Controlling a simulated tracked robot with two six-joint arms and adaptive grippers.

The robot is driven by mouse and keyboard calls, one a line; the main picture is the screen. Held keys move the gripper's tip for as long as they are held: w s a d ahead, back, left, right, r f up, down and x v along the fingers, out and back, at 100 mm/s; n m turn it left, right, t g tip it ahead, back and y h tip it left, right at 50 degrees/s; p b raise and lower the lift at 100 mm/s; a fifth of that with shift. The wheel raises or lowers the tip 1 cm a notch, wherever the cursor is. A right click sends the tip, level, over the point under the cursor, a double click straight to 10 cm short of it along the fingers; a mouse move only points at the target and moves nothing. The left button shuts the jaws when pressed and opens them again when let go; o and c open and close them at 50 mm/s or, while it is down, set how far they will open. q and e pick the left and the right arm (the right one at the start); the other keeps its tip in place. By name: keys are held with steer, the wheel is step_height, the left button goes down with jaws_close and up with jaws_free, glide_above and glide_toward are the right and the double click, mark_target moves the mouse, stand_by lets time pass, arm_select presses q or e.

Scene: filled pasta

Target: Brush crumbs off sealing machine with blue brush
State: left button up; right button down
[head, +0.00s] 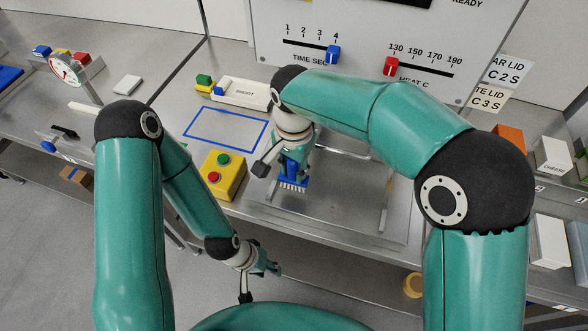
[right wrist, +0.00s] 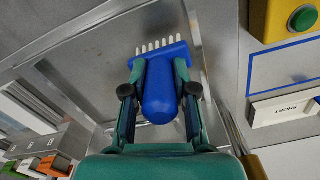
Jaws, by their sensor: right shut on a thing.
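The blue brush (head: 294,181) points bristles down over the metal bed of the sealing machine (head: 340,222); I cannot tell whether the bristles touch it. My right gripper (head: 292,160) is shut on the brush handle. In the right wrist view the brush (right wrist: 160,88) sits between both fingers of the gripper (right wrist: 158,92), white bristles facing away. The machine's upright panel (head: 365,62) carries a blue time slider and a red heat slider. I make out no crumbs on the bed. My left gripper (head: 268,269) hangs low in front of the bench, empty; its finger gap is too small to judge.
A yellow button box (head: 223,176) with green and red buttons stands left of the bed. Behind it are a blue outlined rectangle (head: 228,129) and a labelled white tray (head: 240,93). A dial scale (head: 68,69) stands at far left. Boxes (head: 553,155) line the right side.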

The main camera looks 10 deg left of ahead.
step_height(320, 180, up, 3)
steer(key=shift+w+f+p, duration=0.1)
steer(key=shift+p, duration=0.7)
steer(key=shift+r+p, duration=0.55)
steer(key=shift+r, duration=0.5)
